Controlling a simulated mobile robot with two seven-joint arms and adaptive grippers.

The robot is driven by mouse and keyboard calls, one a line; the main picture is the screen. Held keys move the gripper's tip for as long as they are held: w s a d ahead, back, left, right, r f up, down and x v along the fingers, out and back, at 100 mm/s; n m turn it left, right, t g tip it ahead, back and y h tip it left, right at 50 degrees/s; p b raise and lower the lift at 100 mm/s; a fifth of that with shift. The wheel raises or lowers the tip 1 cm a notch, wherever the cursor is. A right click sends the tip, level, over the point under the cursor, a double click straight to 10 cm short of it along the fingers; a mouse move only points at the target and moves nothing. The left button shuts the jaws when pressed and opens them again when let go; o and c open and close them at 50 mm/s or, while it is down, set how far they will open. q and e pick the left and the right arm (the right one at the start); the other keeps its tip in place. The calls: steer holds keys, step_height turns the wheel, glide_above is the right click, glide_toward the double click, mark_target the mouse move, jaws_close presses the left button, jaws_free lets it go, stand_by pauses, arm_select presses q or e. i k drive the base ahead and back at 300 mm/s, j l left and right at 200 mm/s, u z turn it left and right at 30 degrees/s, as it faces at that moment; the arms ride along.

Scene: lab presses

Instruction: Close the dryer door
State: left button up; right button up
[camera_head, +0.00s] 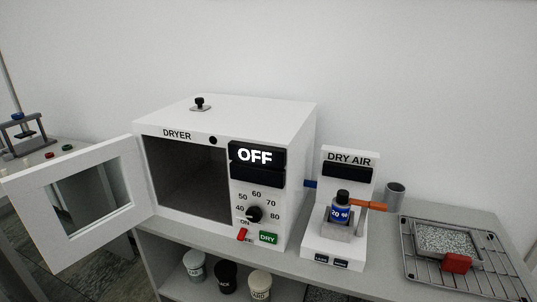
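The white dryer (300,150) stands on a grey bench, and its display reads OFF. Its door (143,185) is white with a window and is hinged at the left side of the opening. The door stands wide open, swung out to the left. The dryer's dark chamber (185,175) is exposed, and I see nothing inside it. Neither of my grippers shows in the head view.
A dry air unit (322,245) holding a small blue bottle (341,212) stands right of the dryer. A grey cup (395,194) and a wire rack (420,278) with a tray are further right. Several jars (226,275) sit on a shelf below. A press (25,135) stands at the left.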

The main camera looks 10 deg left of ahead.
mark_target(25, 190)
steer(key=u, duration=0.7)
